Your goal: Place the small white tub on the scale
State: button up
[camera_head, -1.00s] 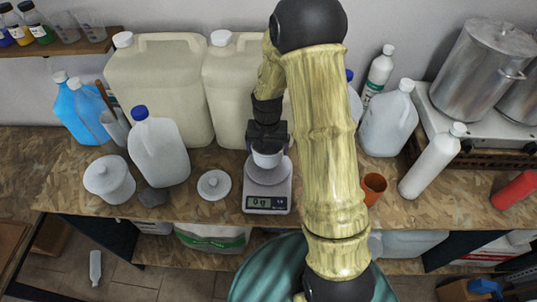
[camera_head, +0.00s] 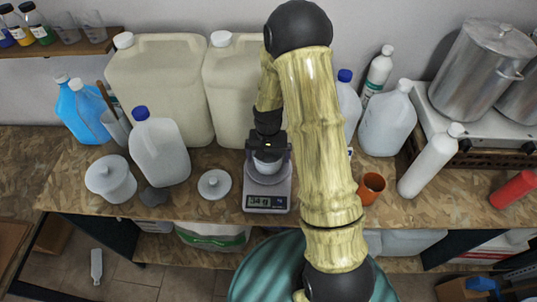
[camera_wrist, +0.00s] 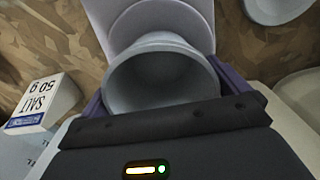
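The small white tub (camera_head: 267,167) is upright over the plate of the scale (camera_head: 281,190) and appears to rest on it. The scale's display (camera_head: 266,203) reads about 34 g. My gripper (camera_head: 267,159) is low over the scale, with its fingers on either side of the tub. In the wrist view the open-topped tub (camera_wrist: 163,82) sits between the fingers of my gripper (camera_wrist: 160,90), which appear to touch its sides. The pale scale (camera_wrist: 150,18) shows behind it. The tub's underside is hidden.
Large cream canisters (camera_head: 160,80) stand behind. An orange cup (camera_head: 371,188) is at right. A box marked 50 g (camera_wrist: 42,102) shows in the wrist view.

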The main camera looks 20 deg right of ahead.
jog(key=shift+r, duration=0.1)
notch_tip(320, 180, up, 12)
jog(key=b, duration=0.3)
dwell(0.3)
jog(key=shift+r, duration=0.1)
dwell(0.3)
jog(key=s+r+n+t, duration=0.2)
jog(key=s+n, duration=0.1)
jog(key=s, duration=1.1)
jog(key=shift+s+n+t, duration=0.25)
jog(key=shift+n+t, duration=0.05)
jog(key=shift+w, duration=0.15)
jog(key=shift+s+r, duration=0.1)
jog(key=shift+s, duration=0.1)
